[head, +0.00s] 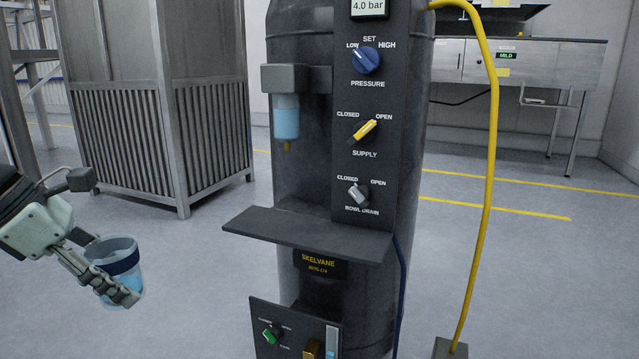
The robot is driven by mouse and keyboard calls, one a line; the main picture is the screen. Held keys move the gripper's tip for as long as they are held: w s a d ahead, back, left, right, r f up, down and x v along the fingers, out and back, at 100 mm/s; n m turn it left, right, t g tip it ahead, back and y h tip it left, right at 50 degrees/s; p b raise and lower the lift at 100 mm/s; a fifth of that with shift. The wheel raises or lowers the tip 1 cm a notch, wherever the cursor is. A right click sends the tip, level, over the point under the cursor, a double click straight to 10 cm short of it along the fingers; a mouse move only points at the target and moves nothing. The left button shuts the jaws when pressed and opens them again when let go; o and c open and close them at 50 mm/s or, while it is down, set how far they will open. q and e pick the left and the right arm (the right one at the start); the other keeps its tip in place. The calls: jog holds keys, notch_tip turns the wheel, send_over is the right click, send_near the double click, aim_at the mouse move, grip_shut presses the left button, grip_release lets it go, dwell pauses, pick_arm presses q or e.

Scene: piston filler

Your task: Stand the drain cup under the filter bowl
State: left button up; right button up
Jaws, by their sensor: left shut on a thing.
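The drain cup (125,256) is a translucent bluish cup with a dark band, at the lower left, slightly tilted. My left gripper (112,270) is shut on the cup and holds it out over the floor, left of the machine's shelf. The filter bowl (286,117) is a pale blue translucent bowl under a grey block on the left of the dark tank, with a small brass-coloured drain tip below it. A dark shelf (300,233) juts out beneath the bowl, with clear space between; its top is bare. My right gripper is not in view.
A panel (362,185) right of the bowl carries a blue pressure knob, a yellow supply handle and a grey bowl drain knob. A yellow hose (493,130) hangs at right. A lower panel (296,330) projects below the shelf. A grey louvred cabinet (160,110) stands behind left.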

pick_arm(q)
jog(key=d+f+m+g+y+p, duration=0.1)
jog(key=d+f+m+g, duration=0.4)
jog(key=m, duration=0.7)
jog(key=d+f+m+g+y+p, duration=0.1)
jog(key=d+f+m+g+y, duration=0.3)
jog(key=m, duration=0.9)
jog(key=w+d+f+g, duration=0.1)
jog(key=d+f, duration=0.1)
jog(key=d, duration=0.1)
jog(key=shift+d+f, duration=0.25)
jog(key=shift+f, duration=0.1)
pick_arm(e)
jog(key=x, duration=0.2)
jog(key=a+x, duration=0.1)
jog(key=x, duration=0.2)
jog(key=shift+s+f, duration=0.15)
pick_arm(q)
jog(key=shift+s+d+f, duration=0.1)
jog(key=shift+d, duration=0.05)
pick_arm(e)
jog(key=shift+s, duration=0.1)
